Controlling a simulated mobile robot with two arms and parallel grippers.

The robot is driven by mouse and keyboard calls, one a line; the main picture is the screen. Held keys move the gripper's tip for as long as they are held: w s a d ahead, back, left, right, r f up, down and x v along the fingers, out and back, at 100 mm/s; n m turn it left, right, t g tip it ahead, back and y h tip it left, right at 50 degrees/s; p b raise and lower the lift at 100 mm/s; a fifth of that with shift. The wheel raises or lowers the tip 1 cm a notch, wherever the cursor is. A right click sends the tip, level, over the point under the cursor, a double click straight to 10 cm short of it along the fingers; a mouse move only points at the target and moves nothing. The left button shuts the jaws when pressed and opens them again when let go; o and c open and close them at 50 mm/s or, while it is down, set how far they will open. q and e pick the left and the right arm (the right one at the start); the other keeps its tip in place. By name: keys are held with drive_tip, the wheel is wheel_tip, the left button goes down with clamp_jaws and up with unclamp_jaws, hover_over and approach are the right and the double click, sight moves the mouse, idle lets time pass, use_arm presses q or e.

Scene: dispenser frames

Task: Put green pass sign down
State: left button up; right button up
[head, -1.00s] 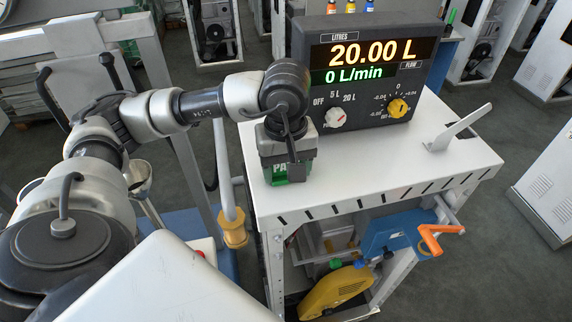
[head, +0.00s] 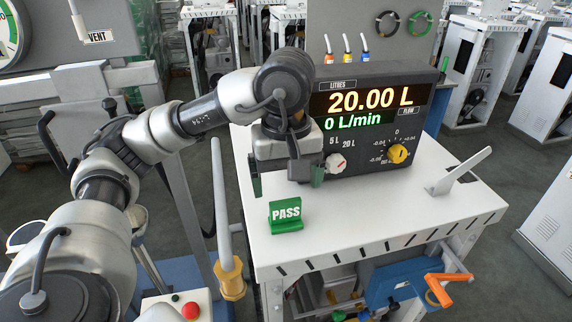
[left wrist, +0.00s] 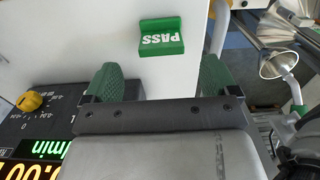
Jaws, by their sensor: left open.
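The green PASS sign (head: 286,214) stands upright on the white bench top (head: 350,222), near its left front part, with its white lettering facing the head camera. It also shows in the left wrist view (left wrist: 161,37), beyond the fingertips and touching neither. My left gripper (head: 287,182) is above and behind the sign, in front of the meter box. Its two green-padded fingers are wide apart and empty in the left wrist view (left wrist: 160,82). My right gripper is not in view.
A dark meter box (head: 365,118) with a lit 20.00 L display and knobs stands at the back of the bench, close to my left gripper. A white angled bracket (head: 460,172) is at the right. The bench's middle front is clear.

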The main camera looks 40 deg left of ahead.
sight(286, 201)
use_arm(q)
drive_tip(key=shift+r, duration=2)
